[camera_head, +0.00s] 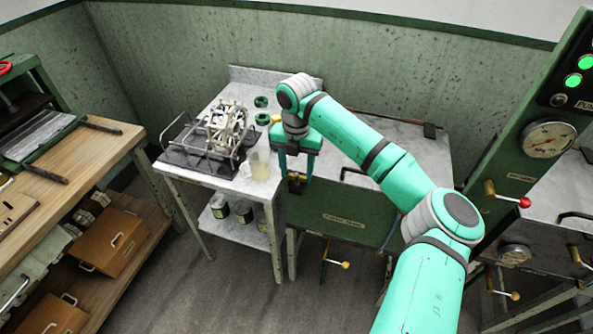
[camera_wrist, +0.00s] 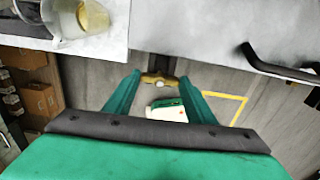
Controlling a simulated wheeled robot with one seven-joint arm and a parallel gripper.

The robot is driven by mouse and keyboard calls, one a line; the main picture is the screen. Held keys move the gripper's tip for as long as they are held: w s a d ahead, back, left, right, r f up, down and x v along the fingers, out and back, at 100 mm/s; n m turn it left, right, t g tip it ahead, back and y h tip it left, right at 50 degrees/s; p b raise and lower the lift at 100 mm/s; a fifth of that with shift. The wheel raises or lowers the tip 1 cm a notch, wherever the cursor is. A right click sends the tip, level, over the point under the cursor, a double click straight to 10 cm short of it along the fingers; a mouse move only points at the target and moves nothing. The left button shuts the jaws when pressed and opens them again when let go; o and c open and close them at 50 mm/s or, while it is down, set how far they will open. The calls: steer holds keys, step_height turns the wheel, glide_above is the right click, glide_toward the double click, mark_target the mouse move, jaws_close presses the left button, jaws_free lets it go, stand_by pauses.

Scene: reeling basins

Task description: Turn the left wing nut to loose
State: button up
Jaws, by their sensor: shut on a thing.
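The left wing nut (camera_wrist: 158,80) is a small brass piece with a pale round centre, seen in the wrist view at the end of a dark bar. My gripper (camera_wrist: 159,76) has its two green fingers on either side of it, shut on it. In the head view my gripper (camera_head: 296,176) points down at the left end of the green tank front (camera_head: 345,215), in the gap beside the grey table. My fingers mostly hide the nut there. How far the nut is turned cannot be told.
A grey side table (camera_head: 203,178) at left bears a wire reel rack (camera_head: 228,128) and a translucent jug (camera_head: 260,164). A black handle (camera_wrist: 265,62) lies right of my fingers. A gauge column (camera_head: 545,140) with a red-knobbed lever (camera_head: 522,202) stands at right.

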mark_target(296, 174)
steer(key=n, duration=0.8)
steer(key=shift+n, duration=0.3)
steer(key=n, duration=0.4)
steer(key=shift+n, duration=0.3)
steer(key=n, duration=0.4)
steer(key=shift+n, duration=0.3)
steer(key=o, duration=1)
steer(key=shift+o, duration=0.2)
step_height(296, 174, up, 11)
